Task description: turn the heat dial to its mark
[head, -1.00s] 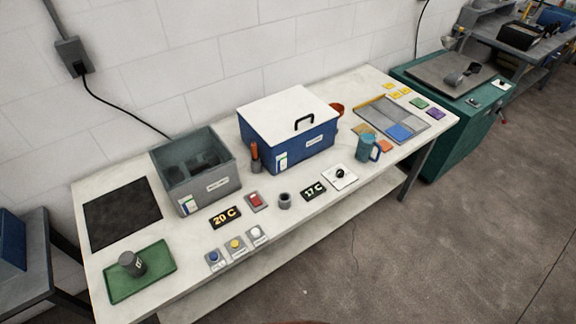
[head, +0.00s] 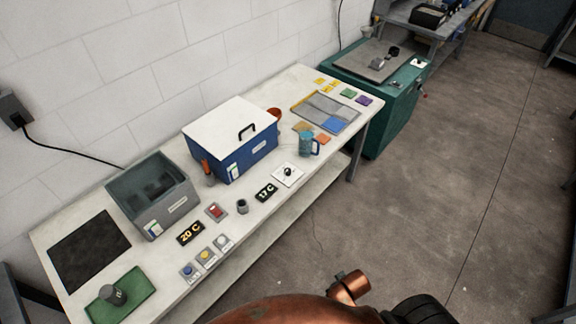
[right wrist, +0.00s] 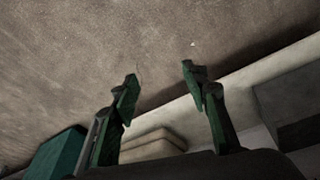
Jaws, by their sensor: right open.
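A dial (head: 288,173) with a black knob on a white square plate lies near the front edge of the white bench in the head view. Its mark and the knob's exact angle are too small to read. A black display (head: 266,193) left of it reads 17 C, and another display (head: 191,233) further left reads 20 C. My right gripper (right wrist: 159,75) is open and empty in the right wrist view, its two green fingers apart over grey floor, with no dial between them. My left gripper is in no view.
A green cabinet (head: 370,130) stands beyond. Floor (head: 430,200) in front is clear.

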